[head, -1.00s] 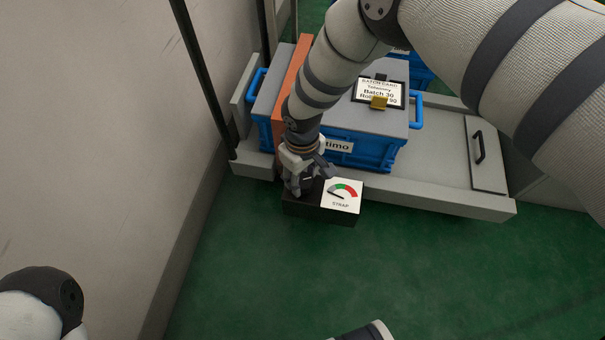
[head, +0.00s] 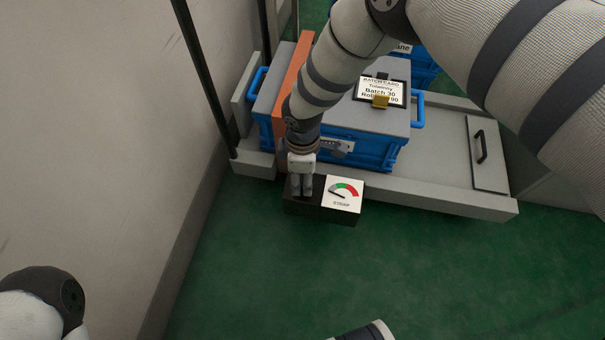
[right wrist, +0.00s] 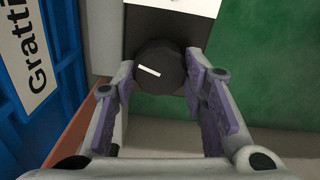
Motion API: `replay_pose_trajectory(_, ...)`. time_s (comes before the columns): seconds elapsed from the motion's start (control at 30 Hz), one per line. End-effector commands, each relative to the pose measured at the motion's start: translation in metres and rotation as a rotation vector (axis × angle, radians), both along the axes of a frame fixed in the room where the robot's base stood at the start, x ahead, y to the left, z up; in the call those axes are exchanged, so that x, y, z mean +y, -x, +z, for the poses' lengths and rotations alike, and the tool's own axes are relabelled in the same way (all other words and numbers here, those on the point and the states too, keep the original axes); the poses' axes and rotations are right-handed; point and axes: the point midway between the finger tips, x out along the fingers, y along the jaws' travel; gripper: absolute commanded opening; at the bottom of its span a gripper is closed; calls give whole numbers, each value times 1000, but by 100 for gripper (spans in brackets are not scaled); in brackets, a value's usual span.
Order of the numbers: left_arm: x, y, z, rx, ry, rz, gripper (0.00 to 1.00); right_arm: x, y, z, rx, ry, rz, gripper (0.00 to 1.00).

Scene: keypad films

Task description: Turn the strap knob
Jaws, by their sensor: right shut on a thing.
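The strap knob (right wrist: 160,58) is a dark round knob with a white pointer line, seen in the right wrist view. It sits on a dark box (head: 318,213) with a white gauge plate (head: 342,194) marked STRAP. The gauge needle points to the left, at the low side of the red and green arc. My right gripper (head: 301,190) is over the left part of the box and hides the knob in the head view. In the right wrist view its two fingers (right wrist: 160,83) stand on either side of the knob, shut on it. My left gripper is not in view.
A blue crate (head: 370,150) with a grey lid stands behind the box on a grey platform (head: 440,197). An orange strap (head: 293,85) runs over the crate. A batch card (head: 381,90) lies on the lid. A wall (head: 110,130) is at left. Green floor (head: 400,270) in front is clear.

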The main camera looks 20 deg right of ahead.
Motion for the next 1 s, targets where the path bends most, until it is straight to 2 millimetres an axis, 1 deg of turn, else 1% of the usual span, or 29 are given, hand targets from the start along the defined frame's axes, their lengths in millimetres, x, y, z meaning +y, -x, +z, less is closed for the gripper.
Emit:
replay_pose_trajectory(0.27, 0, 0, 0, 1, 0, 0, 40, 0, 1, -1, 1, 0, 53, 11)
replay_pose_trajectory(0.67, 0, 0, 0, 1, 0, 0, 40, 0, 1, -1, 1, 0, 58, 11)
replay_pose_trajectory(0.7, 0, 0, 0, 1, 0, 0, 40, 0, 1, -1, 1, 0, 58, 44)
replay_pose_trajectory(0.77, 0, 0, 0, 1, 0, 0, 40, 0, 1, -1, 1, 0, 58, 57)
replay_pose_trajectory(0.8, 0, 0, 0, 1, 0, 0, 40, 0, 1, -1, 1, 0, 58, 60)
replay_pose_trajectory(1.0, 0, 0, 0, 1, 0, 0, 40, 0, 0, 0, 1, 0, 57, 60)
